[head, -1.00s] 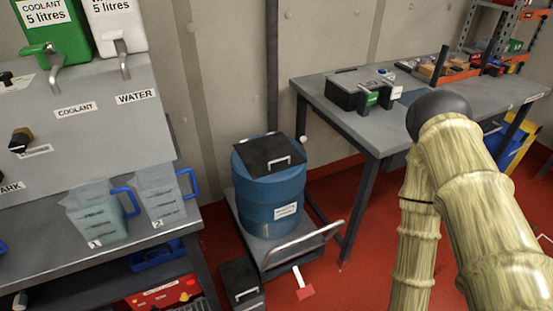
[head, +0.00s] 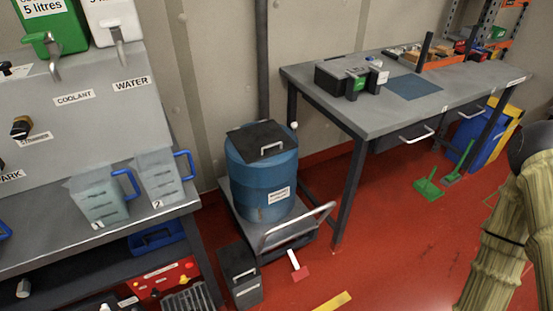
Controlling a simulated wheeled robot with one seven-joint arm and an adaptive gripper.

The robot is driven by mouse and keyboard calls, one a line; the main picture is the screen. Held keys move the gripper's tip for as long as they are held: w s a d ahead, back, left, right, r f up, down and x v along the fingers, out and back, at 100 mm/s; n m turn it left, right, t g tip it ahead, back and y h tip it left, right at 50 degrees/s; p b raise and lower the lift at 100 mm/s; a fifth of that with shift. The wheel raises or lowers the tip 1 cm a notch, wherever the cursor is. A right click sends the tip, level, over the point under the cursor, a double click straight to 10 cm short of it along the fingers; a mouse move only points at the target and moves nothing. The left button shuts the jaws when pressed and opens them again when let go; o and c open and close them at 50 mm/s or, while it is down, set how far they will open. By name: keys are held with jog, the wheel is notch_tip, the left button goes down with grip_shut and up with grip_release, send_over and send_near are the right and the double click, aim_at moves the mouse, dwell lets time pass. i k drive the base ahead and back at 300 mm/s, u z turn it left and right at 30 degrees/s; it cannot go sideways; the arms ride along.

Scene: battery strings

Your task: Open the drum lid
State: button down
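The blue drum (head: 265,183) stands upright on a grey trolley in the middle of the head view, with a white label on its front. Its black square lid (head: 250,136) lies flat on top and looks closed. The lid carries a pale bar handle (head: 272,148) near its front edge. My arm, in a pale yellow-brown ribbed sleeve, shows at the right edge, well away from the drum. My gripper is outside the view.
The trolley's push bar (head: 297,226) rises at the drum's front right. A dark bin (head: 240,275) stands before it. A bench with jugs (head: 100,200) is at left; a grey workbench (head: 385,115) is at right. Red floor (head: 385,230) is open between trolley and arm.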

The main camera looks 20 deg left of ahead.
aim_at(265, 139)
jog(key=k, duration=0.4)
jog(key=u, duration=1.15)
jog(key=i, duration=0.5)
jog(key=z, duration=0.05)
